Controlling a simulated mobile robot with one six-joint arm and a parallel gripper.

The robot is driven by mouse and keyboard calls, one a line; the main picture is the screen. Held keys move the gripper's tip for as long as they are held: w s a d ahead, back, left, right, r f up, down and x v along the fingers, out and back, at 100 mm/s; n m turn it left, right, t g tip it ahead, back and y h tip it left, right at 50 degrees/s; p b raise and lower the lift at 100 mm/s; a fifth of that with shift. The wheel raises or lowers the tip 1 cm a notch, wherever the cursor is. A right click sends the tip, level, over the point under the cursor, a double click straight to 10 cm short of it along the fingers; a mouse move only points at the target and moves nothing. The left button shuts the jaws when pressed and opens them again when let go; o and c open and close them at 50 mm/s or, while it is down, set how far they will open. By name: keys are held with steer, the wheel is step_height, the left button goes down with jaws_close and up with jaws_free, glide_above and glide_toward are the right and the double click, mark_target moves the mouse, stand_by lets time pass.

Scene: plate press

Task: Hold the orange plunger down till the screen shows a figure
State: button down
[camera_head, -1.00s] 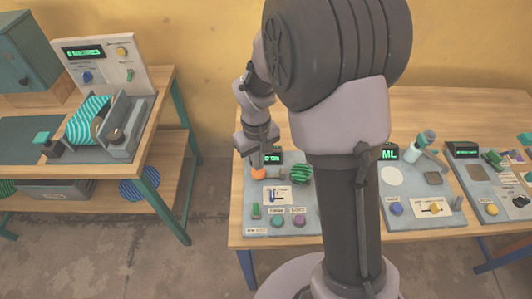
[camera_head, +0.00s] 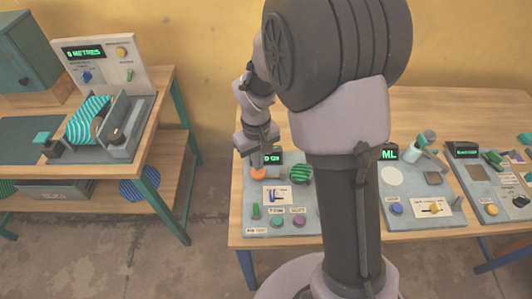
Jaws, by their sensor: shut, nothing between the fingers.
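The orange plunger (camera_head: 258,174) stands at the back left of a grey panel on the right-hand table. My gripper (camera_head: 259,162) is directly over the plunger, pointing down, with its fingers shut and empty. The fingertips look to be at the plunger's top, but the view is too small to tell how far it is pressed. A small dark screen (camera_head: 273,157) behind the plunger shows green characters. They are too small to read surely and partly hidden by my gripper.
A green striped ball (camera_head: 301,174) sits right of the plunger, close to my arm. A green button (camera_head: 277,221) and a purple button (camera_head: 298,221) are at the panel's front. Another panel (camera_head: 424,205) stands to the right. A separate bench (camera_head: 150,150) is at left.

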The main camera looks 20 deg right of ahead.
steer(key=shift+f, duration=0.15)
steer(key=shift+f+b, duration=0.65)
steer(key=shift+f, duration=0.05)
steer(key=shift+f+b, duration=0.35)
steer(key=shift+f, duration=0.4)
stand_by(1.5)
steer(key=shift+r, duration=0.1)
stand_by(1.0)
step_height(320, 180, up, 5)
steer(key=p, duration=0.4)
